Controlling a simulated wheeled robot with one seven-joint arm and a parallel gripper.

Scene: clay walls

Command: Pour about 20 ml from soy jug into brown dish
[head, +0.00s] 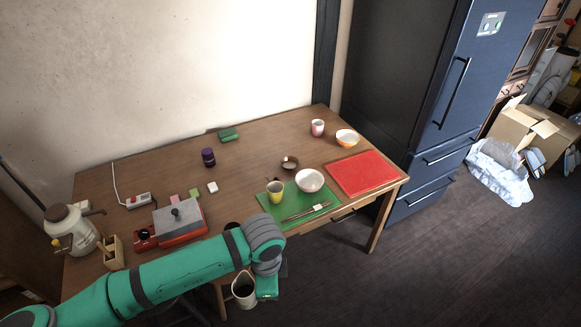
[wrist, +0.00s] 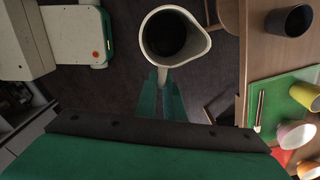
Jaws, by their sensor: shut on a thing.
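The soy jug (head: 244,291) is a white jug with a spout and dark liquid inside. It is off the table's front edge, over the floor. In the wrist view the jug (wrist: 150,42) looks upright, seen from above, with its spout to the right. My gripper (wrist: 166,82) is shut on the jug's handle side; the fingertips are partly hidden in the head view. The brown dish (head: 289,159) is small and round and stands on the table behind the green mat, well apart from the jug. The wrist view does not show it.
The green mat (head: 266,207) holds a yellow cup (head: 276,191), a white bowl (head: 310,180) and chopsticks. A red mat (head: 367,173) lies to the right. A dark cup (wrist: 289,21) stands near the table's front edge. A purple jar (head: 208,157) stands further back.

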